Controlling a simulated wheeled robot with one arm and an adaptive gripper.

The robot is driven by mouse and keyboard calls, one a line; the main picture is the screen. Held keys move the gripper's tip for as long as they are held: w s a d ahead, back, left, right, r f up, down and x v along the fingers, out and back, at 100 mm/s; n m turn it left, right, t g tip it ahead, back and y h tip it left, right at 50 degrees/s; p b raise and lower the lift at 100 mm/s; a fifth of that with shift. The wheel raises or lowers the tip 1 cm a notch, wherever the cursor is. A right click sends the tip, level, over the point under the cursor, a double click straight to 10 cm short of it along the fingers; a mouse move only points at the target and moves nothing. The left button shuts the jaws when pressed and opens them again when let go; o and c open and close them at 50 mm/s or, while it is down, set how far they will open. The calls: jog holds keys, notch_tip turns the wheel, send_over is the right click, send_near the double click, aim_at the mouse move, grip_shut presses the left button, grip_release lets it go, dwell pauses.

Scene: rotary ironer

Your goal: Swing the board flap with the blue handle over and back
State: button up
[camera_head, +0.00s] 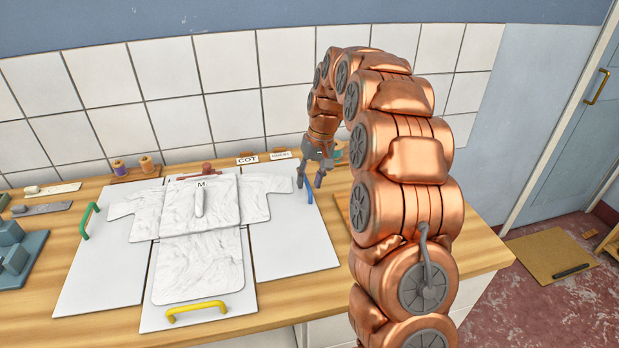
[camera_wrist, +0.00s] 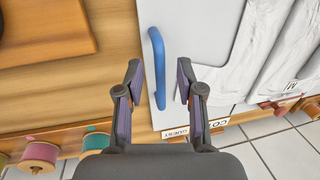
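The blue handle (camera_wrist: 157,65) stands at the edge of the right white board flap (camera_head: 293,245), which lies flat on the wooden counter. The handle also shows in the head view (camera_head: 309,191), just below my gripper. My gripper (camera_wrist: 158,88) is open, with its fingers on either side of the line of the handle in the wrist view. The handle's near end lies between the fingertips, and I see no contact. A white marbled shirt (camera_head: 201,215) lies across the boards, with its right sleeve on the flap with the blue handle.
A green handle (camera_head: 88,219) is on the left flap and a yellow handle (camera_head: 196,310) on the front flap. Labels (camera_head: 247,159) and thread spools (camera_head: 146,164) stand along the tiled wall. Grey blocks (camera_head: 14,250) sit at the far left. A brown board (camera_wrist: 43,28) lies beside the flap.

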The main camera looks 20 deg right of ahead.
jog(key=shift+f, duration=0.1)
grip_shut()
dwell(0.7)
